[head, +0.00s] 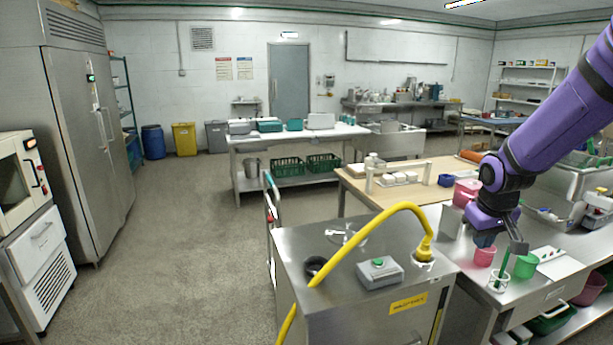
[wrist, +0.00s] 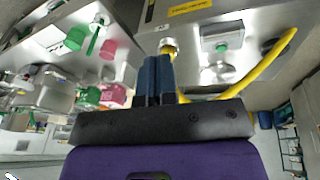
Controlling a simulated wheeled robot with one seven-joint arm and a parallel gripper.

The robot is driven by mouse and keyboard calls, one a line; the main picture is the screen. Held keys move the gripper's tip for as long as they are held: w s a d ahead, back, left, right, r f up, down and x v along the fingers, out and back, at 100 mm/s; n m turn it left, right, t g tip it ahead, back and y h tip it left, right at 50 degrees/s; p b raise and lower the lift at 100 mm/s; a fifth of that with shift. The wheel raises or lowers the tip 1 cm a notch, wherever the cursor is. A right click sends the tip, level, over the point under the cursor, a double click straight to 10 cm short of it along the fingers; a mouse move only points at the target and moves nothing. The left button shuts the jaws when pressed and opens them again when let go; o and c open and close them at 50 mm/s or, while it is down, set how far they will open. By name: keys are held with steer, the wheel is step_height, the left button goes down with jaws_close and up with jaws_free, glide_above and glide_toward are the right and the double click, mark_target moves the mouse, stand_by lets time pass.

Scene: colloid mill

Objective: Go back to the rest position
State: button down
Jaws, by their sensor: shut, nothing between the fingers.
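My gripper (head: 500,243) is at the end of my purple arm, on the right in the head view. It hangs in the air near the right end of the steel colloid mill cabinet (head: 350,262). In the wrist view its two dark fingers (wrist: 160,62) are together with nothing between them. The cabinet top carries a grey box with a green button (head: 379,270), a yellow hose (head: 352,250) on a fitting, and a dark round opening (head: 316,266). The cabinet also shows upside down in the wrist view (wrist: 270,22).
A steel bench (head: 545,283) on the right holds a pink cup (head: 484,256), a green cup (head: 525,266) and a holder with a green tool (head: 499,280). A wooden-topped table (head: 405,192) stands behind. Open floor (head: 185,240) lies to the left.

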steer(key=s+a+r, duration=0.2)
steer(key=s+r, duration=0.3)
steer(key=s, duration=0.4)
steer(key=s+a+r+m+t+y, duration=0.1)
steer(key=s+a+r, duration=0.2)
steer(key=s+r, duration=0.2)
steer(key=s+a+r+t, duration=0.1)
steer(key=s+a+r, duration=0.2)
steer(key=s, duration=0.9)
steer(key=v, duration=0.3)
steer(key=shift+w, duration=0.35)
